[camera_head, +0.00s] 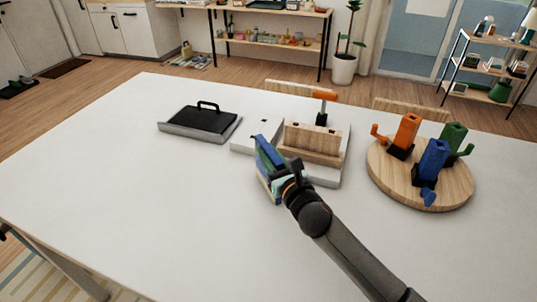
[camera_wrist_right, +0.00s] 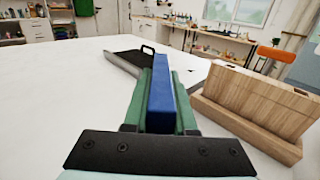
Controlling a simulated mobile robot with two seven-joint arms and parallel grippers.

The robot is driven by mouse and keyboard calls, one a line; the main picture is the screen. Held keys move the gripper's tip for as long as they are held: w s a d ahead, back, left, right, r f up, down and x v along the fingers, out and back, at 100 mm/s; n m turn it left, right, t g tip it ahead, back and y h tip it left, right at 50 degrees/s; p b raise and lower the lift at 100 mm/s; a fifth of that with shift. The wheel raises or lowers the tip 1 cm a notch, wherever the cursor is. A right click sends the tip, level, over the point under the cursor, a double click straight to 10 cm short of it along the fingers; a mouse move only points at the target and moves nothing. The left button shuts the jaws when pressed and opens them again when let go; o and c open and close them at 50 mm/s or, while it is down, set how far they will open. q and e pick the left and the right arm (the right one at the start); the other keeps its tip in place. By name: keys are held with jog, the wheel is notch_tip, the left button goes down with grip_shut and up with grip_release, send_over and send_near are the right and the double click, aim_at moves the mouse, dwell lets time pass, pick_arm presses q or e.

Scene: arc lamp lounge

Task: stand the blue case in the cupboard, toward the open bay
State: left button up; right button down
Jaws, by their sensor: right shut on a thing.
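My right gripper (camera_head: 276,180) is shut on the blue case (camera_head: 264,154), which is held over the white table, left of and close to a wooden block. In the right wrist view the case is a narrow blue slab (camera_wrist_right: 161,88), upright between two green finger-like sides (camera_wrist_right: 186,108). Whether its lower edge touches the table is hard to tell. The wooden block (camera_head: 311,140) sits on a white base (camera_head: 333,178) with an orange-handled part (camera_head: 325,97) behind it. I cannot tell which thing is the cupboard or where its open bay is. My left gripper is not in view.
A black case with a handle (camera_head: 203,118) lies on a grey tray (camera_head: 176,131) at the left. A round wooden board (camera_head: 453,193) at the right carries orange, green and blue pieces. The left and front of the white table (camera_head: 120,190) are clear.

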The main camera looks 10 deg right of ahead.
jog(key=shift+f, duration=0.2)
jog(key=c, duration=0.7)
grip_release()
